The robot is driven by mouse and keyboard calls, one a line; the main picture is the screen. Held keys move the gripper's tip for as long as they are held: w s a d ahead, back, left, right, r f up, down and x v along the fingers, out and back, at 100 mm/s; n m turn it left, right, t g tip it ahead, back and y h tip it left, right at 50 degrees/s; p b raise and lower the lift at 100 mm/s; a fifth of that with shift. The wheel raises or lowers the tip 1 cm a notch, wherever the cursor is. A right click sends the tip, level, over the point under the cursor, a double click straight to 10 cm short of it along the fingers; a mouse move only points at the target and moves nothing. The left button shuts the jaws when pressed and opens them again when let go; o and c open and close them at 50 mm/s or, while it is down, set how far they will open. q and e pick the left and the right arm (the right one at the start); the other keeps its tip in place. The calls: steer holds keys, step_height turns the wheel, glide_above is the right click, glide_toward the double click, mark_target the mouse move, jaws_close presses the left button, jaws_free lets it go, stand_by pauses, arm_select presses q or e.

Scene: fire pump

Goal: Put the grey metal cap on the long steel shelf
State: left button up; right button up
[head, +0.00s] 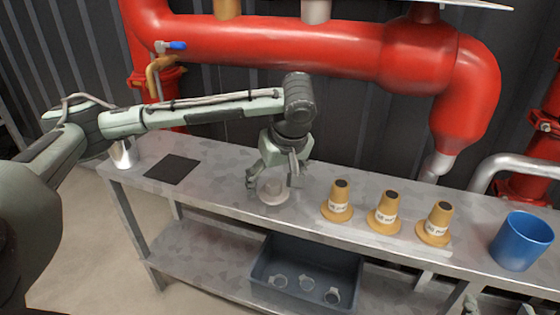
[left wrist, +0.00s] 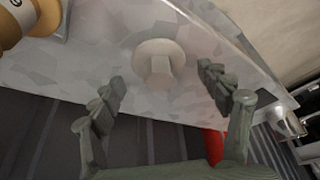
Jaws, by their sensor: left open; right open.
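The grey metal cap (head: 273,191), a round flange with a raised hexagonal knob, lies flat on the top of a long steel bench (head: 225,170). My left gripper (head: 270,184) is open and points down over it. In the left wrist view, the cap (left wrist: 159,66) is between and beyond the open fingers (left wrist: 160,88), apart from both. A long steel shelf (head: 200,255) runs beneath the bench top; I cannot tell which level the task names. Parts of my right gripper (head: 495,306) show at the bottom right edge, mostly cut off.
Several orange nozzle-like cones (head: 385,212) stand in a row right of the cap. A blue cup (head: 521,240) is at the right end, a dark mat (head: 171,169) and metal cup (head: 123,153) left. A dark bin (head: 262,262) sits below. Red pipes (head: 290,42) run behind.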

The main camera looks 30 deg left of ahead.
mark_target(280, 201)
arm_select(q)
steer(key=p+v, duration=0.1)
steer(key=v, duration=0.5)
steer(key=shift+d+r, duration=0.15)
steer(key=shift+r, duration=0.25)
steer(key=p+v, duration=0.2)
steer(key=v, duration=0.2)
steer(key=shift+s+p, duration=0.1)
steer(key=shift+p, duration=0.25)
arm_select(e)
steer(key=s+d+f+m+g+h, duration=0.1)
steer(key=s+d+f+g+h, duration=0.4)
steer(key=s+d+f+g, duration=0.4)
steer(key=s+d+f, duration=0.3)
steer(key=d, duration=0.1)
steer(key=shift+d+m+g, duration=0.25)
steer(key=shift+m+g, duration=0.05)
steer(key=shift+g, duration=0.1)
steer(key=shift+f, duration=0.15)
